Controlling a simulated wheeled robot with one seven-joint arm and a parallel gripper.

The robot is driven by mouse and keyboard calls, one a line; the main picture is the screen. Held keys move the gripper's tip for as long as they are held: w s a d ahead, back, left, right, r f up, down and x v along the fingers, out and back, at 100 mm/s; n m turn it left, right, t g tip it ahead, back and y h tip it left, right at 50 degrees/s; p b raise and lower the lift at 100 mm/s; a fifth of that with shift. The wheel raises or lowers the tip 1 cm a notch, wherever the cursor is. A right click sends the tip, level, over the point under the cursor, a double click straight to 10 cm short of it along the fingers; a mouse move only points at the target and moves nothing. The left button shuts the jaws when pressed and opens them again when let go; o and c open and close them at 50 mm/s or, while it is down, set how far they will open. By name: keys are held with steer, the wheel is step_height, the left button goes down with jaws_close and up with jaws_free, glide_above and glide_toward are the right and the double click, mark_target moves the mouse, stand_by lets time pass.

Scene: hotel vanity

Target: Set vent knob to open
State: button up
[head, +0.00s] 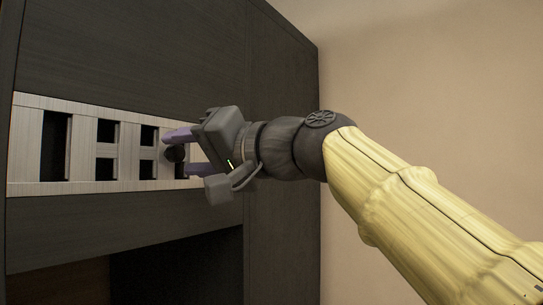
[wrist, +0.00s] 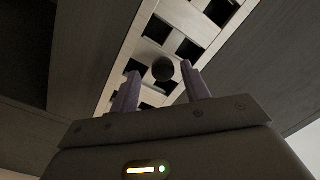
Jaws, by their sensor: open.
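The vent knob (head: 174,154) is a small dark round knob on the light metal vent panel (head: 90,187). In the wrist view the knob (wrist: 162,69) shows as a dark ball in front of the panel, between the two purple fingers and slightly beyond their tips. My gripper (head: 178,153) is open at the right part of the panel, with one finger above the knob and one below it in the head view. I cannot tell whether either finger touches the knob. The gripper body hides the right end of the panel.
The panel has several dark rectangular openings (head: 55,146) to the left of the knob. It is set in a dark wood cabinet (head: 130,60), with an open recess (head: 180,268) below. A plain beige wall (head: 430,80) is at the right, with free room before it.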

steer(key=b+v, duration=0.4)
steer(key=v, duration=1.1)
steer(key=shift+s+d, duration=0.15)
steer(key=shift+d, duration=0.05)
